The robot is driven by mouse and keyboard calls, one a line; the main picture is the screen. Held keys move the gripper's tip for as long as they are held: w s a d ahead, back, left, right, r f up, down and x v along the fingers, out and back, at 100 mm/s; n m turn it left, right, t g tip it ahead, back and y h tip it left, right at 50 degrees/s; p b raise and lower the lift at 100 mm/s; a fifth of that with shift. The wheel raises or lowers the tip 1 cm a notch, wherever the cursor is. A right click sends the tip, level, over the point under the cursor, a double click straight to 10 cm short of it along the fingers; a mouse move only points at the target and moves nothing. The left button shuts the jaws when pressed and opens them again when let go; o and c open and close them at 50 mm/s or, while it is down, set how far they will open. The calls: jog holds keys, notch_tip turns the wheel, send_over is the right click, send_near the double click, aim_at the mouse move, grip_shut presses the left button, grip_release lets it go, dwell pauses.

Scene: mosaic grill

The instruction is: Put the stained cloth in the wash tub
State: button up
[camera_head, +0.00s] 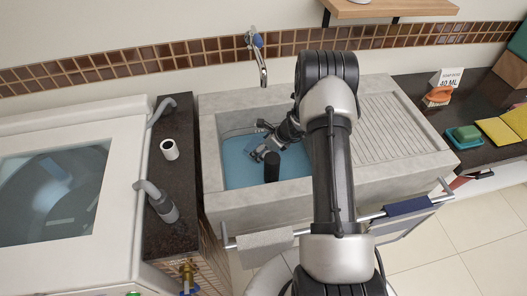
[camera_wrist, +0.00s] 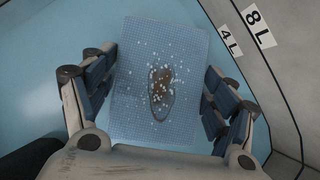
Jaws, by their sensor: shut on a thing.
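The stained cloth (camera_wrist: 132,95) is a light blue checked rectangle with a brown blotch and white specks. I cannot make out the cloth there. In the wrist view, blue surface (camera_wrist: 50,60) shows below the cloth, beside a grey tub wall (camera_wrist: 212,18) with labels. How far the cloth is above the surface is unclear.
A tap (camera_head: 262,68) hangs behind the tub, with a ribbed drainboard (camera_head: 395,130) at right. A front rail carries a grey cloth (camera_head: 265,243) and a dark blue cloth (camera_head: 408,206).

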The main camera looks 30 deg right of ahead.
jog(key=shift+s+d+f, duration=0.15)
jog(key=shift+s+f, duration=0.05)
jog(key=shift+f, duration=0.25)
jog(key=shift+f, duration=0.2)
jog(key=o, duration=0.8)
jog(key=shift+c, duration=0.2)
jog(key=shift+r, duration=0.15)
jog(key=shift+s+d+r, duration=0.1)
jog(key=shift+r, duration=0.2)
jog(key=p+v, duration=0.2)
jog(key=v, duration=0.5)
jog(key=shift+p, duration=0.35)
